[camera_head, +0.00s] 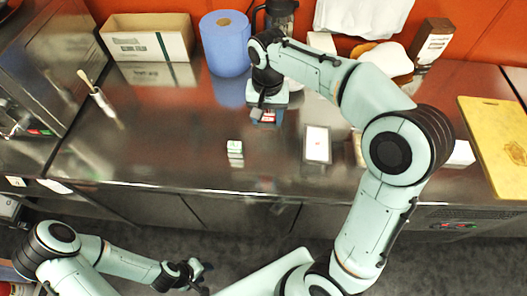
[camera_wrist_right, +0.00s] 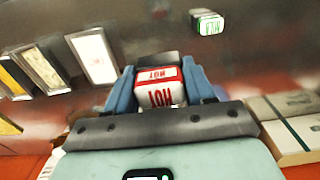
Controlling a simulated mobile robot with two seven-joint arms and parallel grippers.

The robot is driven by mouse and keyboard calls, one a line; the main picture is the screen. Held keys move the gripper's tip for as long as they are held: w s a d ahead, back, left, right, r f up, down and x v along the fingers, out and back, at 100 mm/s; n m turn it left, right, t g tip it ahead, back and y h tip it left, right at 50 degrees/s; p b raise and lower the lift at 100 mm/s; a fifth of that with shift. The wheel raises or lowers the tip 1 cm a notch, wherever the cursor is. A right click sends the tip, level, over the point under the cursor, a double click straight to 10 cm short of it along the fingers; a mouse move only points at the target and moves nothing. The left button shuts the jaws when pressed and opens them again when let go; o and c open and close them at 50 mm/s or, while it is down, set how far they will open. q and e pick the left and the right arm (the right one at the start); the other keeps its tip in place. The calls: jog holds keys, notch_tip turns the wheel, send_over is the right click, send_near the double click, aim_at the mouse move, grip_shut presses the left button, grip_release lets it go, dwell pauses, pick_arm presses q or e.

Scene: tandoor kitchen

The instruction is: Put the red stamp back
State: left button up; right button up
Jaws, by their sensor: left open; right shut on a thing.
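The red stamp (camera_wrist_right: 160,92), a small white block with red edging and the word HOT, sits between the blue fingers of my right gripper (camera_wrist_right: 160,80) in the right wrist view. In the head view my right gripper (camera_head: 267,113) is over the back-middle of the steel counter, with a bit of red showing between its fingers. I cannot tell whether the stamp touches the counter. A green-edged stamp (camera_head: 235,149) stands on the counter nearer the front; it also shows in the right wrist view (camera_wrist_right: 207,22). My left gripper (camera_head: 196,274) is open and empty, low in front of the counter.
A white-topped flat pad (camera_head: 317,144) lies right of the green stamp. A blue paper roll (camera_head: 225,44) and an open cardboard box (camera_head: 147,37) stand at the back. A yellow board (camera_head: 495,140) lies at the right. The left-middle of the steel counter (camera_head: 165,140) is clear.

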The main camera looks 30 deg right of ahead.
notch_tip(320, 180, down, 12)
jog(key=shift+s+f+b, duration=0.15)
jog(key=shift+f+b, duration=0.05)
jog(key=shift+b, duration=0.35)
pick_arm(q)
jog(key=shift+s+f, duration=1.15)
pick_arm(e)
jog(key=shift+f, duration=2.4)
jog(key=shift+f, duration=0.2)
jog(key=o, duration=0.7)
jog(key=shift+o, duration=0.7)
pick_arm(q)
jog(key=shift+s+f, duration=0.1)
jog(key=shift+s, duration=0.05)
pick_arm(e)
jog(key=shift+r, duration=0.15)
